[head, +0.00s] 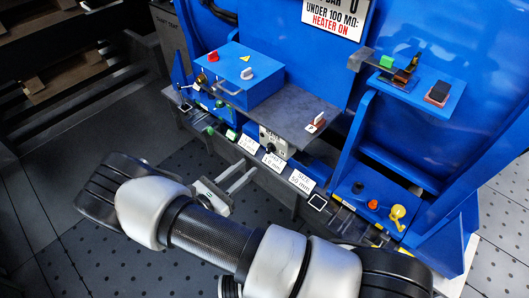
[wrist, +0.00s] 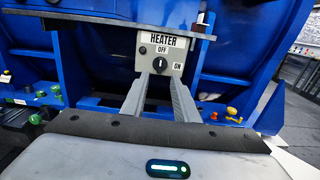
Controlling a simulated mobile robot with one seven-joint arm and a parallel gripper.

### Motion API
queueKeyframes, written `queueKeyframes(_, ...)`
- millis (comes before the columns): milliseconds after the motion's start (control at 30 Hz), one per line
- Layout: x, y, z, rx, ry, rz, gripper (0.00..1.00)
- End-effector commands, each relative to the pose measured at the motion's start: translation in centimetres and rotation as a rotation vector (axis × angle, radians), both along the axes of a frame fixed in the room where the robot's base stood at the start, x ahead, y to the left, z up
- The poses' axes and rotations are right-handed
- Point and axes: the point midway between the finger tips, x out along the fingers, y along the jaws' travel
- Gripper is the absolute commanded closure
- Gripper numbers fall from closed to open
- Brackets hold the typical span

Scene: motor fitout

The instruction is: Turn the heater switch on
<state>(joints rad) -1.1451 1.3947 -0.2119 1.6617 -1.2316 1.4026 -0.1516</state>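The heater switch panel (wrist: 178,50) is a grey plate marked HEATER, OFF and ON, in the wrist view. Its black rotary knob (wrist: 159,64) has a light pointer line that looks upright, toward OFF; ON is at the lower right. In the head view the small grey heater box (head: 272,143) sits under the shelf edge, its knob too small to read. My gripper (wrist: 161,78) is open, a finger on each side below the knob, with nothing between them. In the head view my gripper (head: 248,169) is in front of the box, apparently short of it.
White label cards (head: 273,161) line the front ledge. A yellow knob (head: 397,214) and a red button (head: 372,204) are at right. Open floor lies in front.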

Motion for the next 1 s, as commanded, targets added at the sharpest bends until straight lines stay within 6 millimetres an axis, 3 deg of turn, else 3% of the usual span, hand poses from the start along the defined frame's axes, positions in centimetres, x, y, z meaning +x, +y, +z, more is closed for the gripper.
queueKeyframes(200,3.4,-3.6,-0.1,-0.001,0.001,-0.004,0.73)
queueKeyframes(400,5.7,-5.8,-0.1,0.000,0.000,-0.003,0.73)
queueKeyframes(867,6.9,-6.9,0.0,0.000,0.001,-0.001,0.73)
queueKeyframes(1000,6.9,-6.9,0.0,0.001,0.001,-0.001,0.91)
